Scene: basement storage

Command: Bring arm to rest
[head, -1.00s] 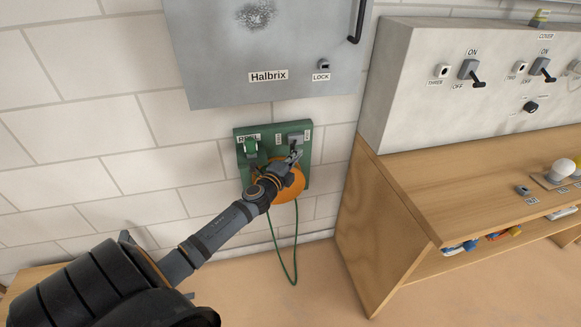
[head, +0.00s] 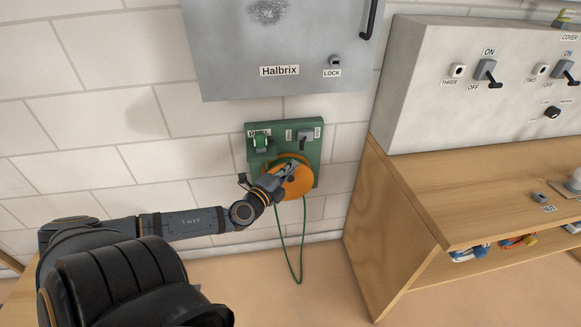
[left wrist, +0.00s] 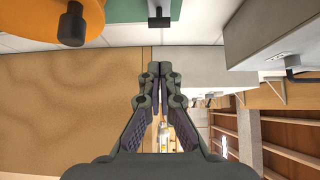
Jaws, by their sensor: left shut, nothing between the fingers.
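My left arm (head: 185,226) reaches in from the left in the head view. Its gripper (head: 290,172) is in front of the orange reel (head: 298,183) on the green wall panel (head: 312,163). In the left wrist view the gripper (left wrist: 159,68) has its fingers together with nothing between them. That view also shows part of the orange reel (left wrist: 40,22) and a strip of the green panel (left wrist: 135,8) at the top, apart from the fingertips. My right gripper shows in neither view.
The grey Halbrix cabinet (head: 230,60) hangs above the panel. A grey lever (head: 305,136) sits on the panel, and a green cord (head: 281,250) hangs below it. To the right stands a wooden bench (head: 410,205) with a grey switch box (head: 420,100). Open floor lies below.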

